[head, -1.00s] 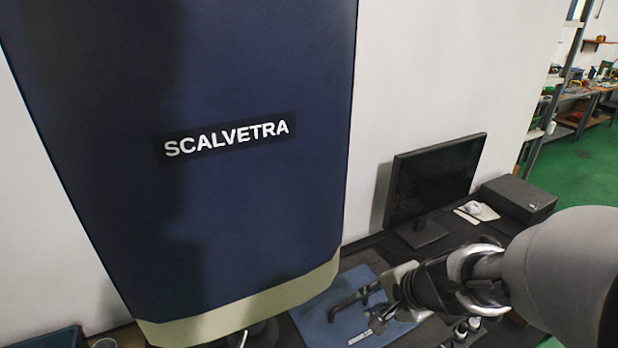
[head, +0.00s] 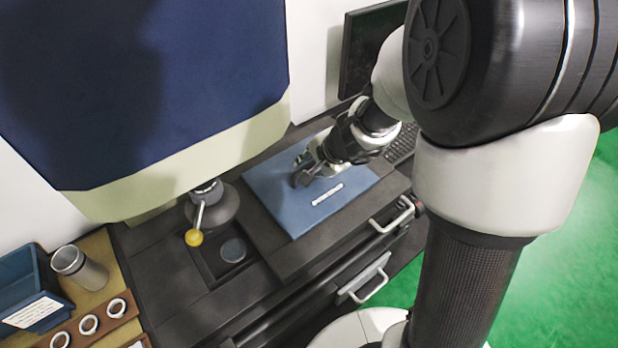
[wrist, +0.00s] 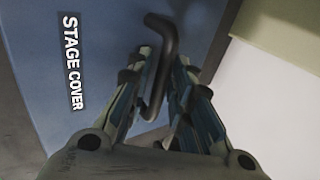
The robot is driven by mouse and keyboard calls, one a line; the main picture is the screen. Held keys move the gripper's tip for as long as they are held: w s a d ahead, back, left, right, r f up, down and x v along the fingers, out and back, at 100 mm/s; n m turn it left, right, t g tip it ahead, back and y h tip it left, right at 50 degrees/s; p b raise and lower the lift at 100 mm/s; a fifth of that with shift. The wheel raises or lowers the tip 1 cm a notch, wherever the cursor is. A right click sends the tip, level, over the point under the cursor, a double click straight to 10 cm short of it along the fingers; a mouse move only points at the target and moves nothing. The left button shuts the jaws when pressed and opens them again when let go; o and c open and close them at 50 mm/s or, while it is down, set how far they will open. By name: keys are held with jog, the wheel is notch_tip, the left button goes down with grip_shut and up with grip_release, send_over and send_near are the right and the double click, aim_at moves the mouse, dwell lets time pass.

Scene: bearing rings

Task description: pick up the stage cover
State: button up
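The stage cover (head: 285,205) is a blue flat panel with a white label strip, lying on the dark bench in the head view. In the wrist view its blue face (wrist: 40,60) fills the left side, with the words STAGE COVER reading sideways. A dark bent bar handle (wrist: 165,40) stands up from it. My gripper (wrist: 164,62) is at the handle, with a finger on each side and the bar filling the narrow gap between the tips. In the head view my gripper (head: 306,172) is low over the cover's upper right part, and the handle is partly hidden.
A large blue machine housing (head: 150,90) with a cream lower edge hangs left of the cover. A yellow-knobbed lever (head: 195,237) is below it. A blue bin (head: 25,280), a metal cup (head: 80,265) and several rings stand at lower left. A monitor (head: 365,45) is behind my arm.

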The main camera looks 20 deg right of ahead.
jog(key=shift+c, duration=0.6)
grip_shut()
jog(key=shift+w, duration=0.1)
